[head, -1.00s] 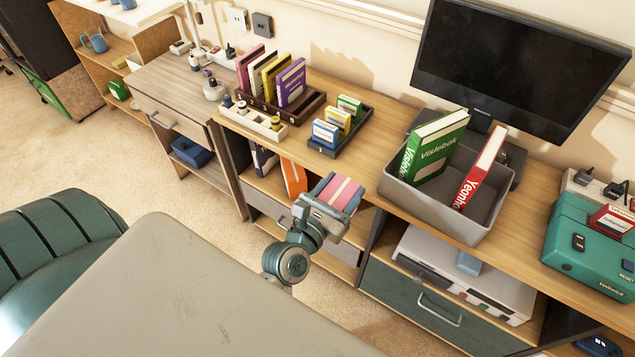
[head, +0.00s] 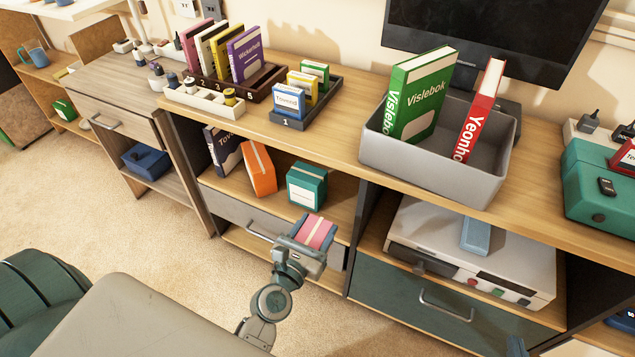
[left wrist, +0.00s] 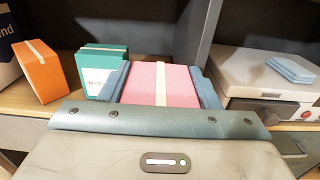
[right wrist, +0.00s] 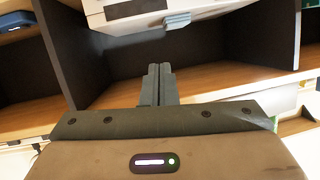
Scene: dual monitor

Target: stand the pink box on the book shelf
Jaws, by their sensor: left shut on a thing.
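The pink box (head: 314,233), with a pale stripe, is between the fingers of my left gripper (head: 312,236). The left wrist view shows the box (left wrist: 158,84) with a blue finger on each side. My left gripper is in front of the open shelf (head: 338,212), at about its front edge in the head view. On that shelf stand a dark book (head: 223,150), an orange box (head: 259,169) and a teal box (head: 306,186). The box is right of the teal box in the left wrist view. My right gripper (right wrist: 157,84) has its fingers together, empty, facing another shelf bay.
A dark upright panel (head: 372,235) bounds the shelf at right. A drawer (head: 240,215) lies below the shelf. Free room shows right of the teal box.

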